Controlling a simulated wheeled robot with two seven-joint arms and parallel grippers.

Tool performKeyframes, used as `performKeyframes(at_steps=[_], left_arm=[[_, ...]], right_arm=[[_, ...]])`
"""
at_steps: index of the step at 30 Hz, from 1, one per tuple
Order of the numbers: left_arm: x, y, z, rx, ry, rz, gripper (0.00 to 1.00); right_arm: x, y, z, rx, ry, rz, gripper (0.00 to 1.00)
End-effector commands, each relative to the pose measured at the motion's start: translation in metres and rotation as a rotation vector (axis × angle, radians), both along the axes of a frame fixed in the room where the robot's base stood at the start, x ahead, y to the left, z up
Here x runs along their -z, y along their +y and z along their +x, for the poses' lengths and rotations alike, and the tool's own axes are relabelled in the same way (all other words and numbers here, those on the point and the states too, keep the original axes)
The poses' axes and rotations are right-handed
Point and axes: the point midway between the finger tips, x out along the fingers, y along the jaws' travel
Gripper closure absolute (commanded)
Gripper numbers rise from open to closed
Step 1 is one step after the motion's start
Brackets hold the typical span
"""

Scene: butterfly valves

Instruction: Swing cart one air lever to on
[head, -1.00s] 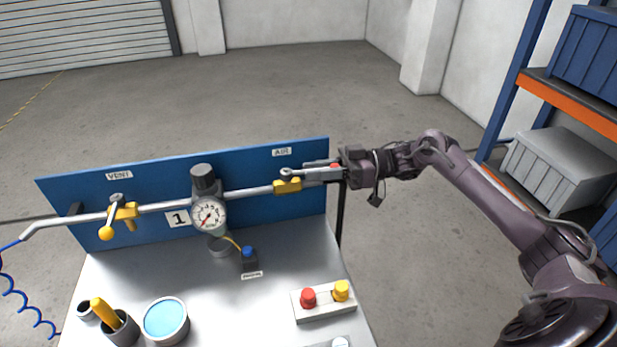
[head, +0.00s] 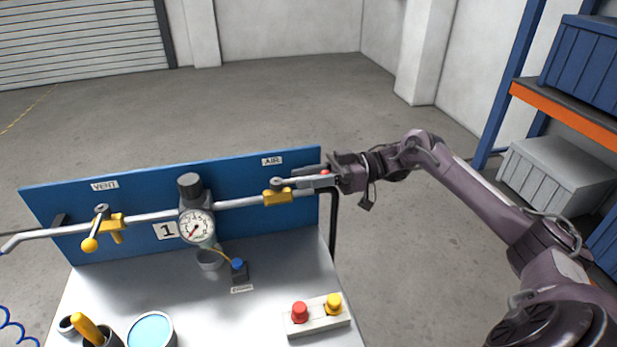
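Cart one, marked with a "1", has a blue back panel (head: 130,205) with a pipe along it. The air valve's yellow body (head: 276,198) sits on the pipe below the AIR label (head: 272,161). Its lever points right, roughly along the pipe, partly hidden by my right gripper (head: 313,176). The lever's red tip (head: 326,173) shows between the gripper's two fingers, close to the palm. The fingers straddle the lever end; I cannot tell whether they press on it. My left gripper is not in view.
A gauge (head: 196,226) and the vent valve with its yellow knob (head: 89,244) are on the pipe further left. A red and yellow button box (head: 317,316), cups and a blue-topped tin (head: 151,332) stand on the cart top. A shelf (head: 565,115) stands at right.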

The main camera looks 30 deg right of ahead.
Motion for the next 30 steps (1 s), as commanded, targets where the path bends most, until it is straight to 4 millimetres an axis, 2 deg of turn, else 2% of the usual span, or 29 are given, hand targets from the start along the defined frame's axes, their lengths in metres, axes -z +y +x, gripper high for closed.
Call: performKeyframes(at_steps=[5,15,19,30], left_arm=[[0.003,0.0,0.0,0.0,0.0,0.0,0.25],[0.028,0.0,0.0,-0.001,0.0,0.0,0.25],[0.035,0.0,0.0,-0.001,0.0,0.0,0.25],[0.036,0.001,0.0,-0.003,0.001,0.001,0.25]], right_arm=[[0.002,-0.003,-0.001,0.0,0.001,-0.001,0.68],[0.005,-0.054,-0.016,0.003,0.002,-0.003,0.68],[0.003,-0.069,-0.021,0.0,0.0,-0.003,0.68],[0.0,-0.074,-0.023,-0.001,0.001,0.0,0.68]])
